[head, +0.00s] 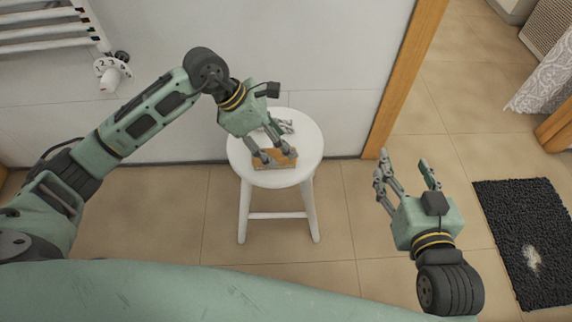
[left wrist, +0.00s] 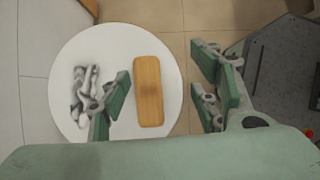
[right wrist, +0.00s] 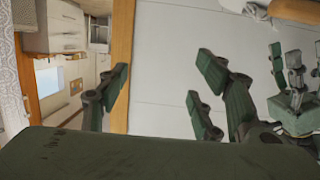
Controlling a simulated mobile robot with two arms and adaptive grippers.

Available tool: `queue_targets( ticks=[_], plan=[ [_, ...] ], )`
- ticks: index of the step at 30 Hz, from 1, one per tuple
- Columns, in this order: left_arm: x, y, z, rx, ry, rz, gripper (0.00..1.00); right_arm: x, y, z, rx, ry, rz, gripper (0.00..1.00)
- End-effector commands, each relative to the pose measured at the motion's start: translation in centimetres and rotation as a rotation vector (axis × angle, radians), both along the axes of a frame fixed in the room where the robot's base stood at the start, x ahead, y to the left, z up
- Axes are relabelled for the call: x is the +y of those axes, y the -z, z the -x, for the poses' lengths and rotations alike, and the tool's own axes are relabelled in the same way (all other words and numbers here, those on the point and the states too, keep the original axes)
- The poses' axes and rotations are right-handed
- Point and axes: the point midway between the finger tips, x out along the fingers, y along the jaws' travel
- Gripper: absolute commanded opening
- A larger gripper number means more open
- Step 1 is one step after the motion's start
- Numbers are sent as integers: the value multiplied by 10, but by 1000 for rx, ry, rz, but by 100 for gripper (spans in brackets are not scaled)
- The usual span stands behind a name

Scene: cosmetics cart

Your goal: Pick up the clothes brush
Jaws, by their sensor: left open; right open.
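The clothes brush (head: 277,161), with a plain wooden back, lies on the round white stool (head: 309,140), near its front edge. In the left wrist view the brush (left wrist: 148,90) lies lengthwise between the two sides of my left gripper (left wrist: 163,95). My left gripper (head: 276,156) is open above the brush, with its fingers pointing down around it. It holds nothing; whether a finger touches the brush cannot be told. The brush's underside is hidden. My right gripper (head: 404,167) is open and empty, to the right of the stool.
A grey-white, irregular object (left wrist: 82,92) lies on the stool beside the brush. A tiled wall (head: 335,60) stands behind the stool, with a wooden door frame (head: 405,75) to its right. A black mat (head: 520,225) lies at far right. Floor around the stool is clear.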

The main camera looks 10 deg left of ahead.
Motion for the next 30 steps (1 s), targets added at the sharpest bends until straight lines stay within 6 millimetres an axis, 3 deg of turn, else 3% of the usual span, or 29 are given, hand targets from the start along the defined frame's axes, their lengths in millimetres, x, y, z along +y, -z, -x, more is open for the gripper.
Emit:
queue_targets(
  ticks=[1,3,5,17,24,30],
  plan=[
    [16,4,-3,-11,7,-66,57,1,-4,0,-18,-1,-4,60],
    [29,7,-4,-13,15,-125,57,1,-10,0,-40,-2,-9,60],
    [33,12,-5,-13,18,-148,57,2,-16,-2,-65,-4,-17,60],
    [25,40,-9,-11,18,-150,57,10,-56,-8,-260,-16,-66,60],
    [20,66,-16,-11,17,-147,57,15,-102,-4,-490,-29,-127,60],
    [14,80,-18,-12,18,-148,57,16,-127,4,-610,-36,-159,60]
  ],
)
